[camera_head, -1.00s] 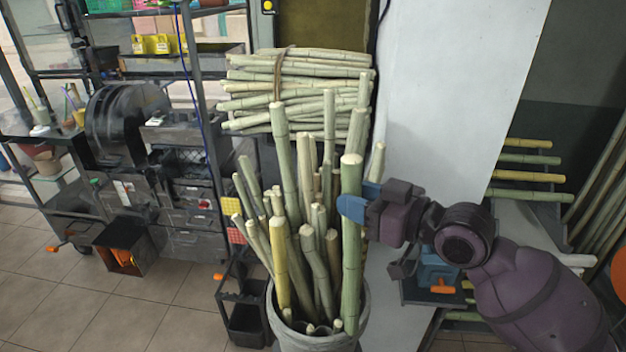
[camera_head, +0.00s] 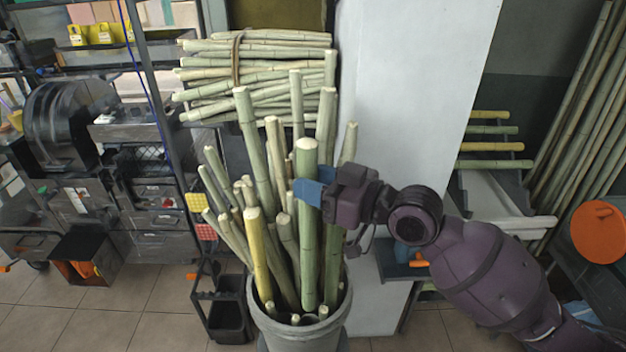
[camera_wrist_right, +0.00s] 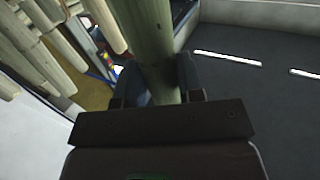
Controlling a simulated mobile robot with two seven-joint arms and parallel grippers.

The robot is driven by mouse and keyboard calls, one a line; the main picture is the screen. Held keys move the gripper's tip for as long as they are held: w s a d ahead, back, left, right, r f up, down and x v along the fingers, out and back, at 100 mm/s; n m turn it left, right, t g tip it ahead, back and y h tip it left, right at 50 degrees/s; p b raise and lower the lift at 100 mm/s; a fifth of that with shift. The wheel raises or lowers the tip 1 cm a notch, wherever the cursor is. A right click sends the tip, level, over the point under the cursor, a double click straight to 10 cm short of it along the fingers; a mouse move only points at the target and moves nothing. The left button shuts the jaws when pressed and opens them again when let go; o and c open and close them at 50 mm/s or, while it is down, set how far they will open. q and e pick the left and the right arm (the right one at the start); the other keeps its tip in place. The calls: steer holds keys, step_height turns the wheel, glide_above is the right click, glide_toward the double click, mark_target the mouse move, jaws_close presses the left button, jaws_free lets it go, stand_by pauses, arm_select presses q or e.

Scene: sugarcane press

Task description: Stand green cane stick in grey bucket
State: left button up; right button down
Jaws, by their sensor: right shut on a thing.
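A thick green cane stick (camera_head: 308,230) stands upright in the grey bucket (camera_head: 300,334), its lower end inside the rim among several other canes. My right gripper (camera_head: 312,192) comes in from the right and is shut on this stick in its upper half. In the right wrist view the stick (camera_wrist_right: 150,40) runs up between the blue fingers (camera_wrist_right: 155,85). Whether the stick's foot touches the bucket floor is hidden by the wall. My left gripper is not in view.
A tied bundle of canes (camera_head: 270,75) lies behind the bucket. A white panel (camera_head: 405,110) stands behind my right arm. A black crate (camera_head: 222,315) is on the floor left of the bucket. Shelves with machinery (camera_head: 65,125) fill the left; an orange disc (camera_head: 600,232) is at far right.

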mark_target(316, 244)
steer(key=shift+f+b, duration=2)
steer(key=shift+f, duration=0.85)
steer(key=shift+f+b, duration=0.75)
steer(key=shift+f, duration=0.35)
steer(key=shift+f+b, duration=0.7)
steer(key=shift+f, duration=0.45)
steer(key=shift+f+b, duration=0.55)
steer(key=shift+f, duration=0.35)
steer(key=shift+f+b, duration=0.4)
steer(key=shift+f, duration=0.7)
